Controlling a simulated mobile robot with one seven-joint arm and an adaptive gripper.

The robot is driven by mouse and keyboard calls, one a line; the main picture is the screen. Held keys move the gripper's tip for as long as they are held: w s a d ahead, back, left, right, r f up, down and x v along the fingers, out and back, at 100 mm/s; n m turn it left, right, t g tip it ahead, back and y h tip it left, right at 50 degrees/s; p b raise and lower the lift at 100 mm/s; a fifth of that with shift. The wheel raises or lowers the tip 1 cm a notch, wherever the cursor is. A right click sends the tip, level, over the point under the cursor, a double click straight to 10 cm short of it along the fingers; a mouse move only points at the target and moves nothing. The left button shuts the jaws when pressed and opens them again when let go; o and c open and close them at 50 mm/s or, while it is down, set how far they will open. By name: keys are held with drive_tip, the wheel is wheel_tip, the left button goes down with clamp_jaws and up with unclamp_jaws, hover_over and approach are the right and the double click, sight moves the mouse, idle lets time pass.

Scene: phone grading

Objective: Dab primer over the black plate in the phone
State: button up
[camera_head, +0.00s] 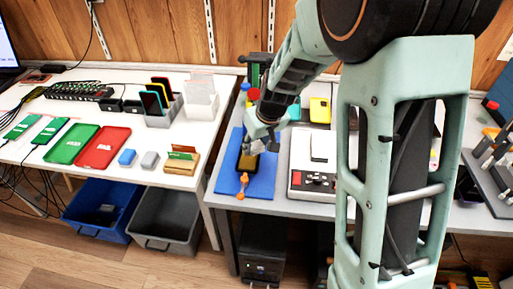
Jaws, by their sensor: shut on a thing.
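The phone (247,163) is a small dark slab on the blue mat (263,186), on the right-hand table. The black plate cannot be told apart from the phone's dark face at this size. My gripper (257,147) points down just above the phone's upper part. It is shut on a small slim tool, mostly hidden by the fingers. Whether the tool's tip touches the phone cannot be told.
An orange object (242,184) lies on the mat just below the phone. A grey-white device with red parts (312,183) stands right of the mat. The left table holds a green tray (73,143), a red tray (104,147) and card holders. Bins stand below.

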sight(256, 146)
drive_tip(key=shift+r+p, duration=1.45)
drive_tip(key=shift+r, duration=1)
